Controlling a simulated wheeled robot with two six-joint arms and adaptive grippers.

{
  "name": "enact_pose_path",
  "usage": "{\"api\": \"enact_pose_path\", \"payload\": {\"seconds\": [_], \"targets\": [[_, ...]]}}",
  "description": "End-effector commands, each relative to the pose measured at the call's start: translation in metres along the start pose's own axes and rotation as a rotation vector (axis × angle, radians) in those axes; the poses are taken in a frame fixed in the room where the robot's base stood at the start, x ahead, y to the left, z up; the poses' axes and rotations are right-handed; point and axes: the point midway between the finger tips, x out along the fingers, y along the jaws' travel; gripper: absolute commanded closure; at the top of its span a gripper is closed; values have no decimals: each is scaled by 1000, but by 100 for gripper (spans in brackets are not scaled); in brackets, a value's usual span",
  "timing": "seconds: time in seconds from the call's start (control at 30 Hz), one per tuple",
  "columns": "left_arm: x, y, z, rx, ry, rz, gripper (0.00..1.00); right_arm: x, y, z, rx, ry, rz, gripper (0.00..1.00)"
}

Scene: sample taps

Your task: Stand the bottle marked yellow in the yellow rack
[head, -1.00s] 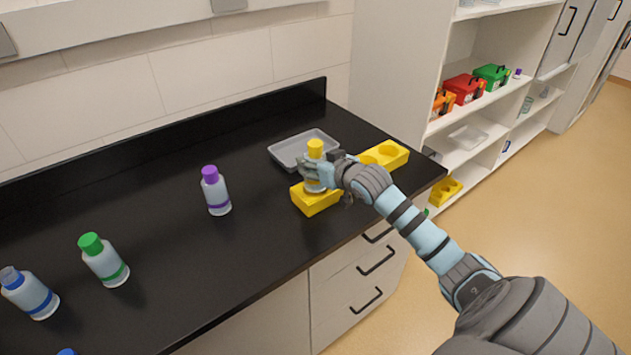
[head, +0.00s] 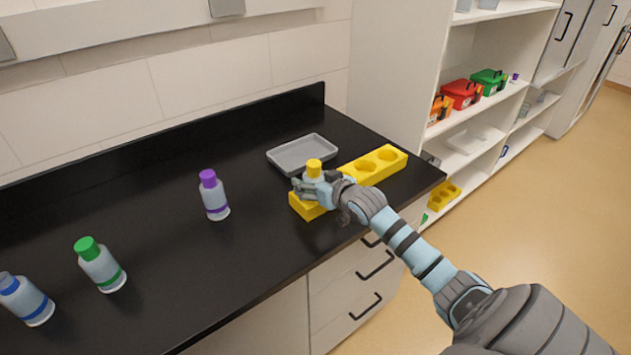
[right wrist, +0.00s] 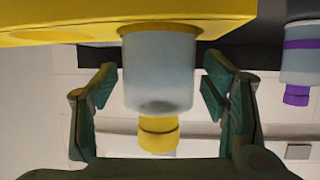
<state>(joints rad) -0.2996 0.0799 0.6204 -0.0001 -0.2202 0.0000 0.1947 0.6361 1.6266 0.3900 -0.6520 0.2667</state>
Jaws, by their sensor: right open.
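The yellow-capped bottle (head: 314,167) stands in the near left end of the yellow rack (head: 383,164) on the black counter. In the right wrist view the picture is upside down; the bottle (right wrist: 158,75) has its base in a hole of the rack (right wrist: 60,22) and looks upright. My right gripper (head: 318,187) is around the bottle in the head view. In the right wrist view its fingers (right wrist: 158,95) are open on either side, with gaps between them and the bottle. The gripper hides the rack's middle and the bottle's lower part in the head view. My left gripper is not in view.
A purple-capped bottle (head: 214,196), a green-capped bottle (head: 101,266) and a blue-capped bottle (head: 25,300) stand to the left on the counter. A grey tray (head: 302,154) lies behind the rack. A white shelf unit (head: 400,90) rises beyond the counter's right end.

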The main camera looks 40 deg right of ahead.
Motion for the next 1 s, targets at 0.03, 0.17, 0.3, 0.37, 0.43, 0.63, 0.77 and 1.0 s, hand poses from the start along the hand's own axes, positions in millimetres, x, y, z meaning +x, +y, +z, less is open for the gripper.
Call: {"api": "enact_pose_path", "payload": {"seconds": [0.03, 0.17, 0.3, 0.37, 0.43, 0.63, 0.77, 1.0], "targets": [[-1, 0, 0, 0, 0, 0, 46, -1, 0, -2, -1, 0, 0, 32], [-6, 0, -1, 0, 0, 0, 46, -17, 1, -2, -5, -2, 2, 32], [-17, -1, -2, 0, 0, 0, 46, -52, 2, -3, -10, -4, 2, 32], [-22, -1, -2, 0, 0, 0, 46, -69, 0, -3, -10, -5, -1, 32], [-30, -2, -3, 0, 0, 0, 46, -88, 1, -4, -13, -5, 0, 32], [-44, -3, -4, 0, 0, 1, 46, -119, 0, -4, -6, -1, -1, 32], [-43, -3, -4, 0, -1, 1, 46, -121, 0, -2, -1, 0, -2, 32], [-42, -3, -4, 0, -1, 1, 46, -120, 0, -1, 0, 1, -1, 32]]}}
